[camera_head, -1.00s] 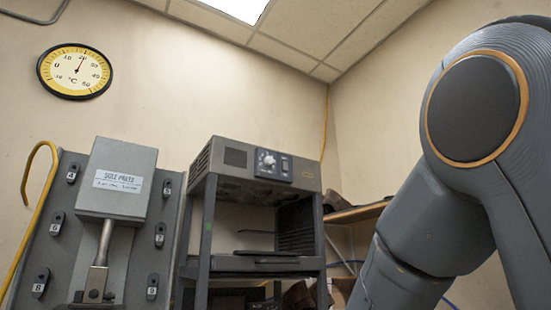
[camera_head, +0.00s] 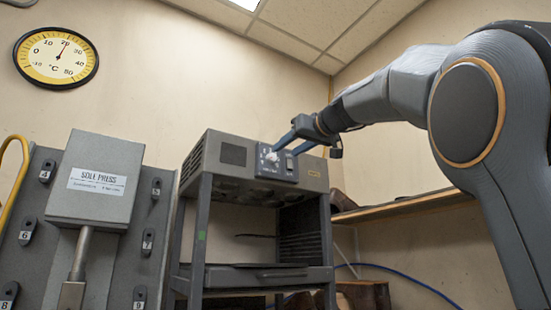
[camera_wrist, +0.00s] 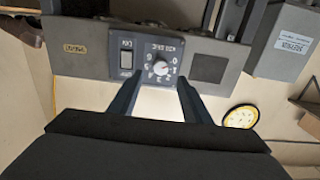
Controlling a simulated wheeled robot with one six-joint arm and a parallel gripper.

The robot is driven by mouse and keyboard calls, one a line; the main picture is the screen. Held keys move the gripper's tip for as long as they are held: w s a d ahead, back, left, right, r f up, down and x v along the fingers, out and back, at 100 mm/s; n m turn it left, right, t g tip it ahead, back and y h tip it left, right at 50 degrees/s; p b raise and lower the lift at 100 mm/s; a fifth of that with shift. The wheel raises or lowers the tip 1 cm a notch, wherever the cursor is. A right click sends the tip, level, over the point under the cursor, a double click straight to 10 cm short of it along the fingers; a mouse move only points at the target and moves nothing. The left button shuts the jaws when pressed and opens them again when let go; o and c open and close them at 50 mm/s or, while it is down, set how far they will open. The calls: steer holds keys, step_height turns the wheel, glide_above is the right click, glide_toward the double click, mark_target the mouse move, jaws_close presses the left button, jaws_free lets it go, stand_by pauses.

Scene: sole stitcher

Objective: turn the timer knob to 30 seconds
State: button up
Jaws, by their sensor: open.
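The timer knob (camera_head: 271,157) is a small pale dial on the dark control panel at the top front of the grey machine. It also shows in the wrist view (camera_wrist: 161,68), upside down, with numbers around it and a rocker switch beside it. The setting it points to is too small to read surely. My gripper (camera_head: 289,147) is open, its two blue fingers reaching toward the panel from the right. In the wrist view the fingertips (camera_wrist: 157,80) lie on either side of the knob, a little short of it. Whether they touch the panel I cannot tell.
The sole press (camera_head: 95,180) stands left of the machine, with numbered hooks on its board. A wooden shelf (camera_head: 400,207) runs along the wall at right, below my arm. A round yellow thermometer (camera_head: 56,58) hangs on the wall. The machine's tray (camera_head: 250,278) is below the panel.

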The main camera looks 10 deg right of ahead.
mark_target(273, 157)
steer(key=p+x, duration=0.3)
steer(key=x, duration=0.4)
steer(key=shift+w+a+p, duration=0.2)
steer(key=shift+w+p, duration=0.05)
steer(key=shift+p, duration=0.15)
steer(key=c, duration=1)
